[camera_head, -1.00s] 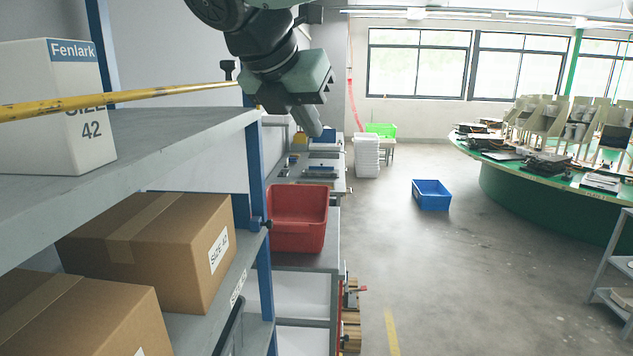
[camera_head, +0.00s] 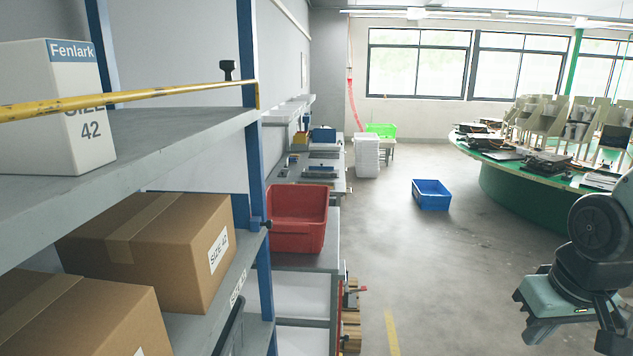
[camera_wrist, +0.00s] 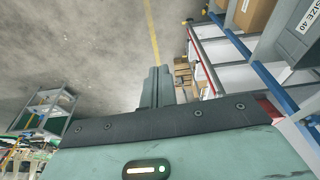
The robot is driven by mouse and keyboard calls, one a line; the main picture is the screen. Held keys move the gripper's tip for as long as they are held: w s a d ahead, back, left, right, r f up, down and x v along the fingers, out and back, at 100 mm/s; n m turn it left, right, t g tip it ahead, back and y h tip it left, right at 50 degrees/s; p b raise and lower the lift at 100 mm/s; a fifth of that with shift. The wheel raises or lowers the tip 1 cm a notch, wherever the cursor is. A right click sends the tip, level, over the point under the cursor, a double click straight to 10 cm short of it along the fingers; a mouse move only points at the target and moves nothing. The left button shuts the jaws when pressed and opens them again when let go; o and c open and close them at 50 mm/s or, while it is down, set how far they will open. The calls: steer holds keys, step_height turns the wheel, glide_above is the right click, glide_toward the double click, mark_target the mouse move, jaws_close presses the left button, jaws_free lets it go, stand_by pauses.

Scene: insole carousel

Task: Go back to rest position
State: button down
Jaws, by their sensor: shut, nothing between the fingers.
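My gripper (camera_wrist: 157,88) shows in the wrist view with its two fingers pressed together and nothing between them. It points out over bare grey floor with a yellow line. In the head view my arm's wrist hangs at the lower right, over the floor and in front of the green round carousel (camera_head: 520,205). The fingertips are cut off or hidden there. My gripper is clear of the shelf and touches nothing that I can see.
At left a grey shelf (camera_head: 190,122) holds a white Fenlark box (camera_head: 45,130) and cardboard boxes (camera_head: 165,245), with a yellow bar (camera_head: 150,94) across. A red bin (camera_head: 297,220) stands on a bench. A blue crate (camera_head: 431,195) lies on the open floor.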

steer(key=s+a+f+n+g+b, duration=0.1)
steer(key=s+a+f+n+b, duration=0.3)
steer(key=a+f+b, duration=0.5)
steer(key=s+a+f+n+g+b, duration=0.1)
steer(key=s+a+f+n+b, duration=0.2)
steer(key=s+a+f+b, duration=0.6)
steer(key=f+b, duration=0.1)
steer(key=b, duration=0.2)
steer(key=shift+s+a+f+n+g+y+b, duration=0.15)
steer(key=shift+f+n+g+y+b, duration=0.15)
steer(key=shift+n, duration=0.1)
